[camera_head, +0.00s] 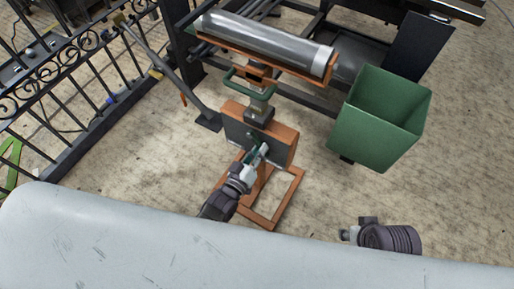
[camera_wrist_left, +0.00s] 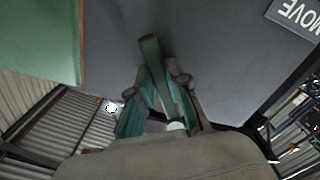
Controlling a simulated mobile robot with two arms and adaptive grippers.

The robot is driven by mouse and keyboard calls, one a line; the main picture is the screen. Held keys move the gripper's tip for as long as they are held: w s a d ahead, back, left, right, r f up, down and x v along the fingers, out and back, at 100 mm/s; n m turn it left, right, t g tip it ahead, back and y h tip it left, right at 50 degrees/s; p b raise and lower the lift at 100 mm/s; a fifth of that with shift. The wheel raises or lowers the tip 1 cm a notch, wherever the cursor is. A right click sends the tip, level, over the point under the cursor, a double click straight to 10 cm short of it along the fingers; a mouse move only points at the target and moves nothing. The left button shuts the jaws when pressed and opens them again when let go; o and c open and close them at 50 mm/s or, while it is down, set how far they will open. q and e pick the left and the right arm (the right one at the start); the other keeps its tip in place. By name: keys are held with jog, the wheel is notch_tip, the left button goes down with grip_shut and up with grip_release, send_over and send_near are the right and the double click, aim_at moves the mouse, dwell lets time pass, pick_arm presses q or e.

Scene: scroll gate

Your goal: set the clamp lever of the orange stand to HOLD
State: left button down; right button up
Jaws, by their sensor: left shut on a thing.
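The orange stand (camera_head: 286,137) is in the middle of the head view, with a dark grey panel (camera_head: 236,131) on its front. A metal roll (camera_head: 265,45) lies in the cradle on top. My left gripper (camera_head: 261,152) is at the panel. In the left wrist view it is shut on the teal clamp lever (camera_wrist_left: 152,58), whose free end sticks out beyond the fingertips (camera_wrist_left: 165,95). A MOVE label (camera_wrist_left: 297,14) shows upside down at the panel's upper right; no HOLD label is readable. My right gripper (camera_head: 347,235) is low right, away from the stand; its fingers are unclear.
A green bin (camera_head: 375,135) stands right of the stand. A dark iron fence (camera_head: 60,90) runs along the left. A dark machine frame (camera_head: 375,50) stands behind. A big pale grey surface (camera_head: 200,245) fills the near edge. Bare floor shows between the bin and my right gripper.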

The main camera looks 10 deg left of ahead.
pick_arm(q)
jog(key=shift+s+d, duration=0.1)
dwell(0.5)
jog(key=c, duration=1.1)
grip_release()
jog(key=v, duration=1.2)
jog(key=shift+r, duration=0.15)
